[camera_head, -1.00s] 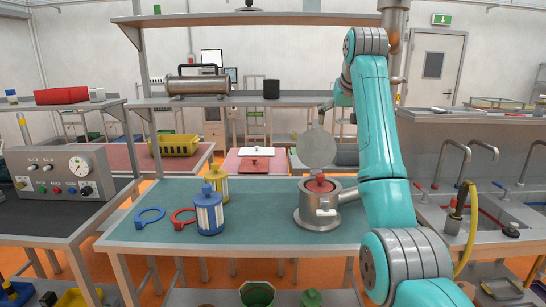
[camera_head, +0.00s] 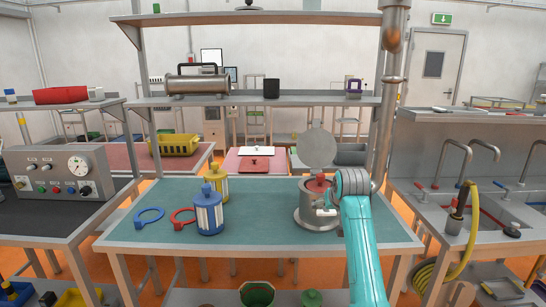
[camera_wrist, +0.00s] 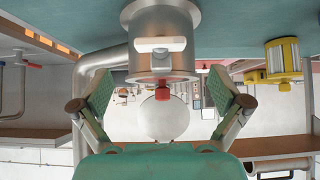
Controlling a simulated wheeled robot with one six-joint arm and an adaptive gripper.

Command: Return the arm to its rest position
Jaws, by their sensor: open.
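My gripper (camera_wrist: 160,98) is open and empty in the wrist view, which shows the scene upside down. Its two green-padded fingers stand wide apart. Beyond them is a metal pot (camera_wrist: 162,50) with a white side handle and a red knob (camera_wrist: 162,93); the gripper appears apart from it. In the head view my teal arm (camera_head: 358,240) is low and folded at the table's front right, beside the metal pot (camera_head: 315,215). The pot's round lid (camera_head: 319,145) stands raised behind a red part (camera_head: 318,184). My gripper is hidden in the head view.
The teal-topped table (camera_head: 265,237) also holds a blue jar (camera_head: 209,215), a yellow jar (camera_head: 218,184), a blue ring tool (camera_head: 149,215) and a red ring tool (camera_head: 183,217). A vertical pipe (camera_head: 388,90) and a sink (camera_head: 500,211) are at right. The table's middle is clear.

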